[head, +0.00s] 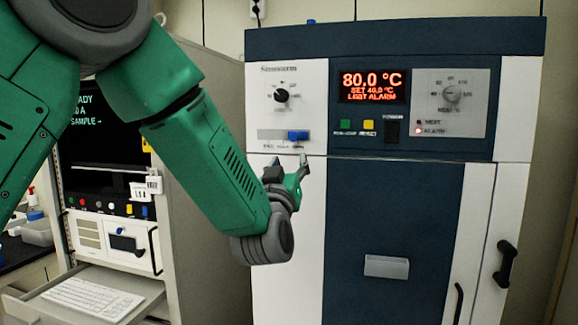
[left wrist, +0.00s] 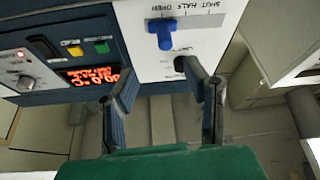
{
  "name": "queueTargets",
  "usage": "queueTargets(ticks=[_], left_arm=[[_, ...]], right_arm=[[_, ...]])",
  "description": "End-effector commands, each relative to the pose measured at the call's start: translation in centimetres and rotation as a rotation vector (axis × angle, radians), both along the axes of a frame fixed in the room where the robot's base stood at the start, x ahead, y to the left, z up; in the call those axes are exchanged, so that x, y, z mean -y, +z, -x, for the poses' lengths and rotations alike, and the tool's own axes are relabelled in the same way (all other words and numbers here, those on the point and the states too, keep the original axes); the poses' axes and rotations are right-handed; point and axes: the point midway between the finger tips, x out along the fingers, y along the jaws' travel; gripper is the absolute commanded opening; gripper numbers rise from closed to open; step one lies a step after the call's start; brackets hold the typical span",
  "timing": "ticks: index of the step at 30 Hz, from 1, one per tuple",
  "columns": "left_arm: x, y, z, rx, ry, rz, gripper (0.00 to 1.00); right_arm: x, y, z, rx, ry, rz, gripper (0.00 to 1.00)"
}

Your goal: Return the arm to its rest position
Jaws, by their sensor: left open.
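My left arm (head: 205,150) is green with dark grey joints and reaches in from the upper left of the head view. The blue knob (left wrist: 165,35) is beyond the fingertips, by the OPEN label; I see no contact. My right gripper is not in view.
The dryer's display (head: 372,86) reads 80.0 °C, set 40.0 °C, and a red alarm lamp (head: 418,131) is lit. Door handles (head: 505,263) stick out at the right. At the left, a rack holds a pulled-out keyboard tray (head: 40,310).

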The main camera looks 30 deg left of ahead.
Motion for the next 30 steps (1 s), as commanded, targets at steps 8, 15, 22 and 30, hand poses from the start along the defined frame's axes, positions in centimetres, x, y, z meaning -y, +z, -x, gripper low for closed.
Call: queueTargets(ticks=[8,15,22,30], left_arm=[[0.1,-0.1,0.4,0.001,0.0,0.0,0.41],[0.1,-0.2,0.4,0.001,0.001,0.0,0.41],[0.4,-4.2,0.1,-0.085,-0.02,-0.004,0.41],[1.8,-22.0,1.6,-0.482,-0.118,-0.013,0.41]], right_arm=[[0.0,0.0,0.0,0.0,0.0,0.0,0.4],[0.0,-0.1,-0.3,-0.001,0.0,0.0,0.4],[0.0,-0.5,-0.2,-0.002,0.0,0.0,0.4],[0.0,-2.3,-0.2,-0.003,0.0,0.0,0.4]])
